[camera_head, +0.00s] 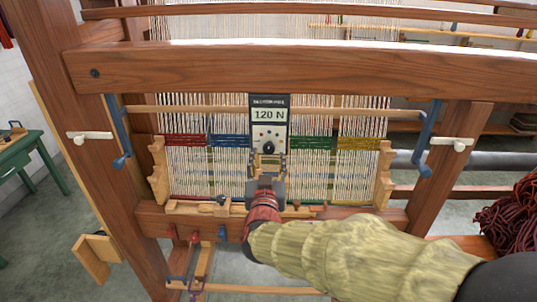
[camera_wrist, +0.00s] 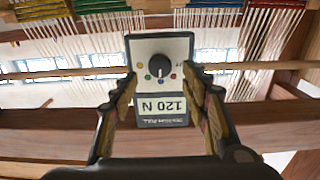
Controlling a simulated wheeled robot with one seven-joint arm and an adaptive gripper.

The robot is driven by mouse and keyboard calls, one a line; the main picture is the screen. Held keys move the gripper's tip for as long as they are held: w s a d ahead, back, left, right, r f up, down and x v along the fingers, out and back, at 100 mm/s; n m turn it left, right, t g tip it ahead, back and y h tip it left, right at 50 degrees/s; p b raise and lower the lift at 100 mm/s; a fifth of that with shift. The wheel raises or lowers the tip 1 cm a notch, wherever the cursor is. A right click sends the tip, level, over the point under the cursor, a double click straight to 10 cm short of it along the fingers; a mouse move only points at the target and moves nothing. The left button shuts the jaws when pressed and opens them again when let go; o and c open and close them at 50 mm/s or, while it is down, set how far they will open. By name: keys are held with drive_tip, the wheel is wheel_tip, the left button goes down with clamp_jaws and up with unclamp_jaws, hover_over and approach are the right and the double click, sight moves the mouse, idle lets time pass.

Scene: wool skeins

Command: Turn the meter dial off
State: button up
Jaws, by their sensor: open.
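The meter (camera_head: 269,103) is a dark box with a light face. Its display reads 120 N. It hangs in front of the warp threads at the middle of the loom. Its black round dial (camera_head: 268,147) sits low on the face. In the wrist view the meter (camera_wrist: 160,100) appears upside down, and the dial (camera_wrist: 159,66) has several coloured dots around it. I cannot tell the dial's exact setting. My gripper (camera_head: 268,160) is open and empty, just below and in front of the dial. In the wrist view its two fingers (camera_wrist: 160,80) stand either side of the meter's face.
The wooden loom's thick upper beam (camera_head: 300,72) crosses above the meter. Blue cranks (camera_head: 119,140) hang at the sides. A lower beam (camera_head: 160,220) carries small pegs and tools. Dark red wool (camera_head: 512,215) lies at right, and a green table (camera_head: 20,155) stands at left.

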sight(267, 150)
drive_tip(key=shift+w, duration=1.95)
drive_tip(key=shift+c, duration=0.3)
drive_tip(key=c, duration=1.1)
drive_tip(key=shift+n, duration=0.4)
drive_tip(key=n+p, duration=0.2)
drive_tip(key=p, duration=0.1)
drive_tip(key=shift+r+n+p, duration=0.2)
drive_tip(key=shift+n+p, duration=0.1)
drive_tip(key=shift+n, duration=0.1)
drive_tip(key=n+p, duration=0.4)
drive_tip(key=shift+n, duration=0.3)
drive_tip(key=n+p, duration=0.3)
drive_tip(key=n, duration=0.1)
drive_tip(key=shift+a+f, duration=0.1)
drive_tip(key=shift+f, duration=0.05)
drive_tip(key=shift+f+n+p, duration=0.15)
drive_tip(key=shift+n+p, duration=1.15)
drive_tip(key=shift+n, duration=0.5)
